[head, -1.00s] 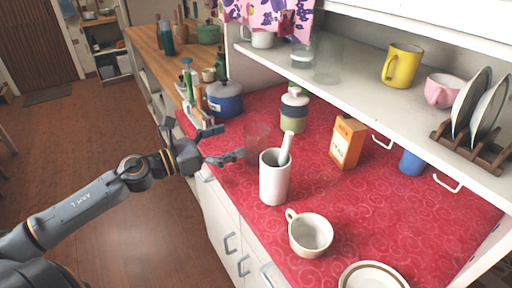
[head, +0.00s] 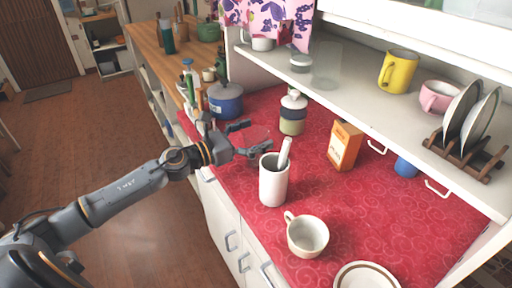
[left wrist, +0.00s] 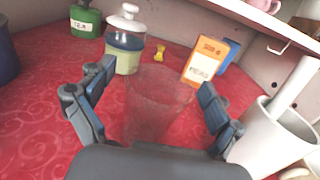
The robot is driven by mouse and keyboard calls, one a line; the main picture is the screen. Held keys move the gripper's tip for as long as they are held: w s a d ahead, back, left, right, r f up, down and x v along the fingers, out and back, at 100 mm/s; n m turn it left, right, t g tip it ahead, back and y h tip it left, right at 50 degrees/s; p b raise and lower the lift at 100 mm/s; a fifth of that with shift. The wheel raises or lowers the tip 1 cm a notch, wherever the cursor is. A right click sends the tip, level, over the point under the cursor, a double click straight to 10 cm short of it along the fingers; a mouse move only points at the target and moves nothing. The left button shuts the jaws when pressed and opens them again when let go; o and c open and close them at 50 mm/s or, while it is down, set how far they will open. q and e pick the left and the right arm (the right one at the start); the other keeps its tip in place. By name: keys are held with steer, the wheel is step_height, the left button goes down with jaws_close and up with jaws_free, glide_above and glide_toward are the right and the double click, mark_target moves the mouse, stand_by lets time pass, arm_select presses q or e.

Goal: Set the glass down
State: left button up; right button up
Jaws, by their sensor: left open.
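A clear, see-through glass (left wrist: 158,103) stands upright on the red cloth counter (left wrist: 40,120), its rim facing up in the left wrist view. In the head view the glass (head: 257,134) is faint and partly covered by my fingers. My left gripper (head: 259,138) is open, with its fingers on either side of the glass at the counter's front edge. In the left wrist view a gap shows between the glass and each finger; whether either touches it lower down I cannot tell. My right gripper is not in view.
A white mortar with pestle (head: 274,180) stands close to the right of my left gripper. A cup (head: 306,236), a lidded jar (head: 292,113), an orange box (head: 344,146) and a blue pot (head: 225,100) are around. The shelf (head: 350,105) overhangs the counter's back.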

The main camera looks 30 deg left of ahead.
arm_select(q)
steer(key=c, duration=1.9)
steer(key=shift+r, duration=0.1)
step_height(320, 180, up, 10)
steer(key=shift+f+p, duration=0.1)
steer(key=shift+p, duration=1)
